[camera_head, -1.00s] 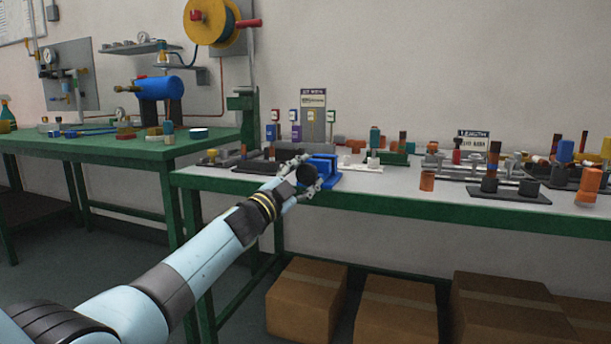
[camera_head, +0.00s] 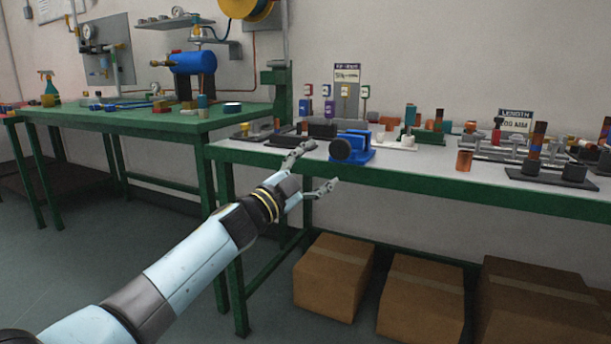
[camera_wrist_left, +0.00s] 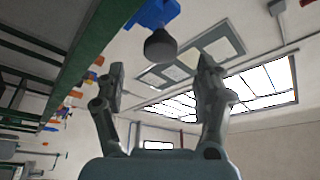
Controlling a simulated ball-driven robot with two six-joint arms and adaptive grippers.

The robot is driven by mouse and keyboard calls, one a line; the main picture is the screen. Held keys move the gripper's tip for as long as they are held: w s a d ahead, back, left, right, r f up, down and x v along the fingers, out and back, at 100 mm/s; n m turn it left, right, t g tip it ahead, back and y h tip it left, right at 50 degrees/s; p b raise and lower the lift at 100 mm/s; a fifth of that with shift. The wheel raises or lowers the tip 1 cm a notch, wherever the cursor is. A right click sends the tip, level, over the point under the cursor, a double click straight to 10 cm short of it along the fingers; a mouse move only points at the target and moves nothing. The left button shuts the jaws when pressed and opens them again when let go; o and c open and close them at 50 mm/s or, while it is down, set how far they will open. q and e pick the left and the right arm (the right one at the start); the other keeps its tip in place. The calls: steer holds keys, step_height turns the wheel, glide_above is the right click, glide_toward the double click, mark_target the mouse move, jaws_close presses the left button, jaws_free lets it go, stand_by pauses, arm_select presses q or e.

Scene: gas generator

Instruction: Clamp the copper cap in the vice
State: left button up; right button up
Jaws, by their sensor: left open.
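The blue vice (camera_head: 365,149) stands at the front edge of the right-hand bench, with its round black knob (camera_head: 341,150) facing me. My left gripper (camera_head: 317,167) is open and empty, just in front and to the left of the knob, apart from it. In the left wrist view the knob (camera_wrist_left: 160,46) shows beyond the spread fingers of the left gripper (camera_wrist_left: 161,70), with part of the blue vice (camera_wrist_left: 150,12) above. A copper-coloured cylinder (camera_head: 464,161), perhaps the copper cap, stands upright right of the vice. I cannot tell whether anything is between the jaws. My right gripper is out of view.
The bench's green front edge (camera_head: 410,179) runs beside my left gripper. Racks with black and orange parts (camera_head: 540,165) crowd its right side. Cardboard boxes (camera_head: 333,275) sit on the floor below. Another green bench (camera_head: 140,122) with a blue tank (camera_head: 192,63) stands left.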

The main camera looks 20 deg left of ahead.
arm_select(q)
steer(key=v, duration=0.4)
stand_by(0.3)
steer(key=s+a+f+n+g+y+p, duration=0.2)
steer(key=s+f+n+g+y+p, duration=0.15)
steer(key=s+f, duration=1.05)
steer(key=s+a+f+n+g+y+p, duration=0.35)
steer(key=s+f, duration=0.65)
steer(key=f, duration=0.8)
steer(key=s+f+n+g, duration=0.2)
steer(key=s+f+g, duration=0.2)
steer(key=s, duration=0.9)
steer(key=s+f+n+g+p, duration=0.1)
steer(key=s+f+g, duration=0.3)
steer(key=s, duration=1)
steer(key=s+f+n+g, duration=0.3)
steer(key=s+f, duration=0.5)
steer(key=s, duration=0.6)
steer(key=shift+d+f+g+y+p, duration=0.2)
steer(key=shift+d+g+y+p, duration=0.15)
steer(key=shift+g, duration=0.35)
